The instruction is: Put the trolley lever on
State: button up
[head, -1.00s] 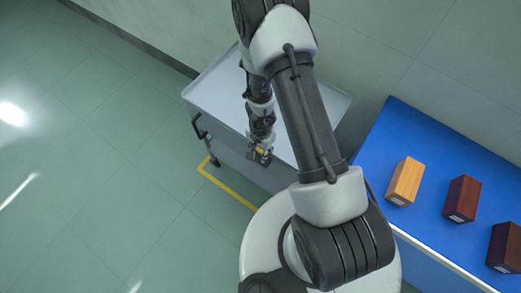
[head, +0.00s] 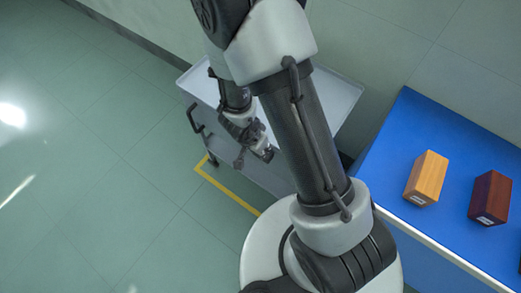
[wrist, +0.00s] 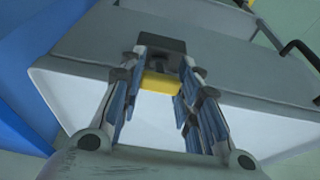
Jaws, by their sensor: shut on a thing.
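The grey trolley (head: 330,100) stands against the wall, partly hidden behind my arm. My gripper (head: 268,153) is low at the trolley's near side. In the wrist view my gripper (wrist: 165,75) is shut with a yellow piece (wrist: 160,83) between its fingers. A dark block (wrist: 162,44) sits just beyond it at the fingertips, in front of the trolley's grey panel (wrist: 90,40). The yellow piece and dark block look like the trolley lever. I cannot tell whether the block is fixed to the trolley. In the head view my gripper hides the lever.
A black handle (head: 195,118) sticks out at the trolley's left end. A yellow line (head: 225,186) marks the floor below. On the right, a blue bench (head: 395,135) holds an orange-brown block (head: 427,178) and a dark red block (head: 491,197). The floor at left is clear.

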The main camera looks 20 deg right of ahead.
jog(key=shift+s+a+f+t+h+b, duration=0.3)
jog(key=shift+s+a+f+t+h, duration=0.1)
jog(key=shift+h, duration=0.1)
jog(key=shift+r, duration=0.1)
jog(key=shift+w, duration=0.1)
jog(key=o, duration=1.1)
jog(key=shift+r, duration=0.15)
jog(key=v, duration=1.1)
jog(key=shift+a+r, duration=0.3)
